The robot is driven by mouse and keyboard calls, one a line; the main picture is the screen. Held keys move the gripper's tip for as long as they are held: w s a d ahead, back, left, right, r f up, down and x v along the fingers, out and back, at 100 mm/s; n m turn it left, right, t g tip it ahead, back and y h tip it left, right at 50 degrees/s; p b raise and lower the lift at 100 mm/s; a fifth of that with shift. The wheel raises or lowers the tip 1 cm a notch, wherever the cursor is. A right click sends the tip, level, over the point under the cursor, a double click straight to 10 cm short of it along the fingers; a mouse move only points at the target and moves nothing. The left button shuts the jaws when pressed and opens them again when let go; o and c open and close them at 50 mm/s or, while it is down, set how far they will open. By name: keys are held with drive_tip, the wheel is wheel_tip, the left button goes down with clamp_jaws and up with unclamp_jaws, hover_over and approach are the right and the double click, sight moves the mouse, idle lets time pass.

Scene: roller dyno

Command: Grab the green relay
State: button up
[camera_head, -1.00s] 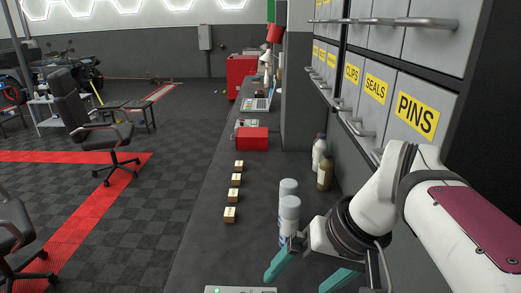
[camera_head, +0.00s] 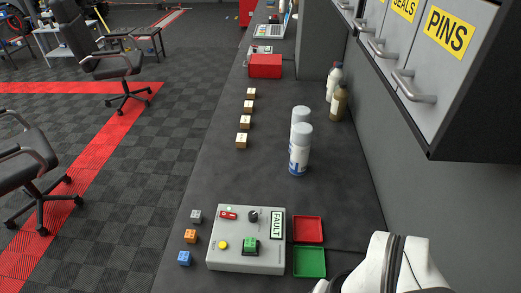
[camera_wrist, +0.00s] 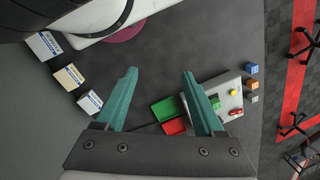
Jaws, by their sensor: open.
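The green relay (camera_head: 250,245) sits upright on a grey panel box (camera_head: 226,262) marked FAULT, in the lower middle of the head view. In the wrist view the relay (camera_wrist: 215,103) is partly beside the right finger, on the same box (camera_wrist: 229,85). My gripper (camera_wrist: 160,74) is open and empty, with its teal fingers above the bench and the box to their right. The fingers are outside the head view, where only my white arm shows at the bottom right.
A red tray (camera_head: 308,230) and a green tray (camera_head: 309,263) lie right of the box. Grey (camera_head: 196,216), orange (camera_head: 190,236) and blue (camera_head: 184,258) cubes lie left of it. Spray cans (camera_head: 299,150) stand behind. Wall drawers (camera_head: 440,60) overhang the right side.

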drive_tip(key=w+a+m+g+y, duration=0.2)
drive_tip(key=w+a+m+y, duration=0.1)
drive_tip(key=w+a, duration=0.25)
drive_tip(key=m+t+y, duration=0.2)
drive_tip(key=m+y, duration=0.5)
drive_tip(key=m, duration=0.2)
approach(251, 242)
drive_tip(key=x, duration=0.5)
drive_tip(key=shift+s+r, duration=0.2)
drive_tip(key=shift+s, duration=0.05)
drive_tip(key=x, duration=0.4)
drive_tip(key=shift+w+a+f, duration=0.2)
drive_tip(key=shift+w+f, duration=0.05)
drive_tip(key=shift+f, duration=0.1)
drive_tip(key=shift+a+f, duration=0.15)
drive_tip(key=shift+a, duration=0.2)
drive_tip(key=shift+c, duration=0.2)
clamp_jaws()
